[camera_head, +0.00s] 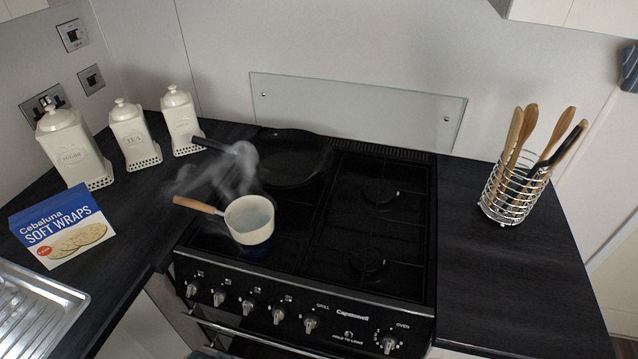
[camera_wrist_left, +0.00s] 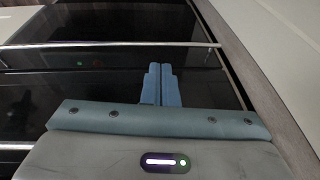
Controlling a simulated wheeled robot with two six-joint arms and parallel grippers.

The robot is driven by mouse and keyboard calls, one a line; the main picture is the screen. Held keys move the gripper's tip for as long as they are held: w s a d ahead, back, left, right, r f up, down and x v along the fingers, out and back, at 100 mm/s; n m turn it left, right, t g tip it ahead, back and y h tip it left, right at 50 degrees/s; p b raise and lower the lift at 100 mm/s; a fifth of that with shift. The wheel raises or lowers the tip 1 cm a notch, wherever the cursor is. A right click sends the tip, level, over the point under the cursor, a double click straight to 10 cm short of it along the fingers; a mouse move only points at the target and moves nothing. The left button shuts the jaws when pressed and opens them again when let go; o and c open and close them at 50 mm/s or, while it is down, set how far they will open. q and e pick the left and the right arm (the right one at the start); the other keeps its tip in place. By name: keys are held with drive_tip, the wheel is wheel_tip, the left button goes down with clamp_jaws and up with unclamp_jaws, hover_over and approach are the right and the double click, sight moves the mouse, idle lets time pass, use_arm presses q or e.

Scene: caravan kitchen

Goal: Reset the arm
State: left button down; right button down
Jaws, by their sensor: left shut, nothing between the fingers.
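My left gripper (camera_wrist_left: 161,84) shows in the left wrist view with its two blue-grey fingers together, shut and empty. Behind the fingers is the dark oven front with a metal rail (camera_wrist_left: 110,44). Neither gripper shows clearly in the head view, and the right gripper is not seen. In the head view a small cream saucepan (camera_head: 250,219) with a wooden handle stands on the front left burner of the black stove (camera_head: 375,262). Pale steam hangs above and behind it. A black frying pan (camera_head: 292,160) sits on the back left burner.
Three cream canisters (camera_head: 129,135) and a soft wraps box (camera_head: 62,228) stand on the left counter, by a metal sink (camera_head: 35,312). A wire holder (camera_head: 512,196) with wooden utensils stands on the right counter. The right counter's front (camera_head: 510,285) is clear.

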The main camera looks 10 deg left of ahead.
use_arm(q)
drive_tip(key=s+a+f, duration=0.1)
drive_tip(key=s+f, duration=0.2)
drive_tip(key=f, duration=1.2)
drive_tip(key=s+a+f+g, duration=0.1)
drive_tip(key=s+f, duration=1.6)
drive_tip(key=f, duration=0.2)
drive_tip(key=shift+s+a+f+g+b, duration=0.2)
drive_tip(key=shift+s+a+g+b, duration=0.1)
drive_tip(key=shift+g+b, duration=0.1)
